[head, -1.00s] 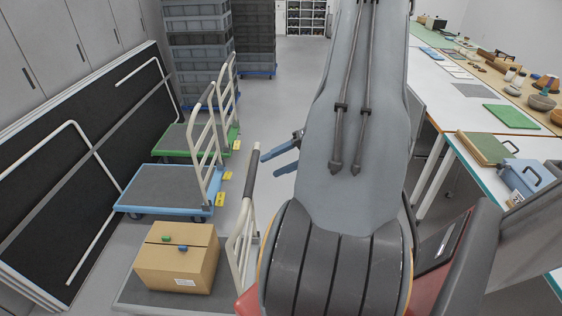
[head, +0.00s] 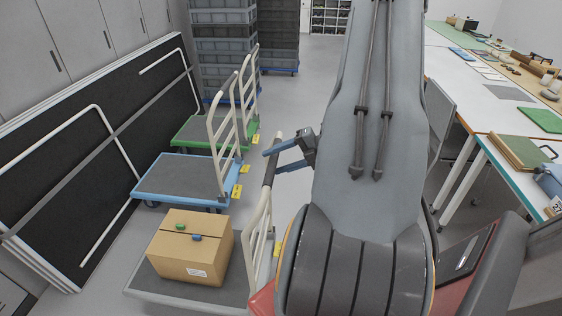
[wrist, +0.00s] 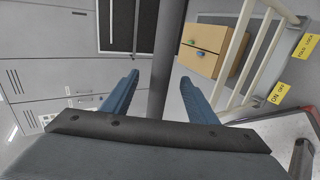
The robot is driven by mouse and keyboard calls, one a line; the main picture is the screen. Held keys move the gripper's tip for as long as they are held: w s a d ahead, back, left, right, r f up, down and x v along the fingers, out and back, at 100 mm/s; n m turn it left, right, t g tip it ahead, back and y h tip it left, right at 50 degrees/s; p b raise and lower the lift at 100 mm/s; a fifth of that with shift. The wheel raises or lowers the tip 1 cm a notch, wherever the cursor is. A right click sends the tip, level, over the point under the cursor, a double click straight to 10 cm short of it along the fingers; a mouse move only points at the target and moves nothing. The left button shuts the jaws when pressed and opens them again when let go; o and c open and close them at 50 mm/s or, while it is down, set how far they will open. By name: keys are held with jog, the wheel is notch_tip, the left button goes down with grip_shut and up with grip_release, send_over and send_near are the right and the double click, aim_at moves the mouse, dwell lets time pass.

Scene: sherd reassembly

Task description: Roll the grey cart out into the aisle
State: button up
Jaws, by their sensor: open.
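The grey cart (head: 237,296) stands at the lower left in the head view, nearest me, with a cardboard box on its deck. Its cream handle frame (head: 258,225) rises on the right side, topped by a dark grip bar (head: 270,177). My gripper (head: 273,160) is at the upper end of that bar. In the wrist view the dark grip bar (wrist: 168,50) runs between the two blue fingers of my open gripper (wrist: 159,80), with gaps beside it. I cannot tell whether either finger touches it.
The cardboard box (head: 190,246) carries small green and blue items. A blue cart (head: 181,177) and a green cart (head: 196,131) stand behind, with yellow floor-side tags. Black panels (head: 95,165) line the left. The aisle floor (head: 306,90) is clear; workbenches (head: 474,105) stand right.

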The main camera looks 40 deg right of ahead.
grip_shut()
jog(key=shift+s+d+p, duration=0.6)
jog(key=shift+s+d, duration=0.3)
jog(key=shift+s, duration=0.2)
grip_release()
jog(key=p+v, duration=0.5)
jog(key=v, duration=0.5)
jog(key=shift+p, duration=0.35)
